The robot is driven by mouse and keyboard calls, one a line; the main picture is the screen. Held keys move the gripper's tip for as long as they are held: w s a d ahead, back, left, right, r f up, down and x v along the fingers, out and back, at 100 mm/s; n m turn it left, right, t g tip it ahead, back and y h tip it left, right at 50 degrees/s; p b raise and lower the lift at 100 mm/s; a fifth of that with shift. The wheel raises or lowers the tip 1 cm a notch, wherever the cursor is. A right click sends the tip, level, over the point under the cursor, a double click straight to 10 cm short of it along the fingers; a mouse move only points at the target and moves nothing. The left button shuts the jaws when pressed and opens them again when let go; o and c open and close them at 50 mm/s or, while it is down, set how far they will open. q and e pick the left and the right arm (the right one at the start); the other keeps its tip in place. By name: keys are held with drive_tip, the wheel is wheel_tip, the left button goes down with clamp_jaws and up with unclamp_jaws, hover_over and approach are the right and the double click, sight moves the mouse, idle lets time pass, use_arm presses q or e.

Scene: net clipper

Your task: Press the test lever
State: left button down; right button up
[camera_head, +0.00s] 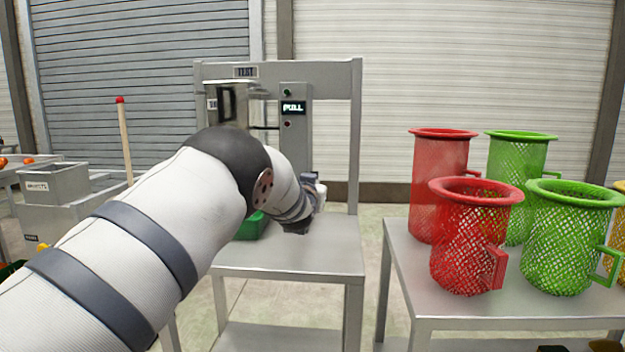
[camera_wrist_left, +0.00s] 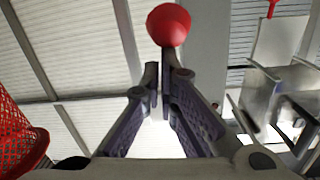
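The test station is a grey metal frame (camera_head: 355,130) with a TEST sign (camera_head: 246,72) on top. A grey column (camera_head: 296,155) on it carries a small lit display (camera_head: 293,108). My left arm reaches across to the station, and its gripper (camera_head: 316,190) is low beside the column, small and partly hidden by my wrist. In the left wrist view the gripper's fingers (camera_wrist_left: 159,78) are together at the tips. A red ball knob (camera_wrist_left: 169,25) shows just beyond them, probably the test lever's; contact cannot be told. The knob is not clear in the head view. My right gripper is not in view.
Red (camera_head: 441,185) and green (camera_head: 571,235) mesh baskets stand on a table (camera_head: 405,265) at the right. A red-tipped pole (camera_head: 125,140) rises by a grey box (camera_head: 52,184) at the left. A green bin (camera_head: 250,227) is partly behind my arm.

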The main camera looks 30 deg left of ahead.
use_arm(q)
drive_tip(key=shift+s+f+g, duration=0.15)
drive_tip(key=shift+f+g, duration=0.15)
drive_tip(key=shift+f, duration=0.85)
drive_tip(key=r+v, duration=0.1)
drive_tip(key=v, duration=1.1)
drive_tip(key=shift+r, duration=0.35)
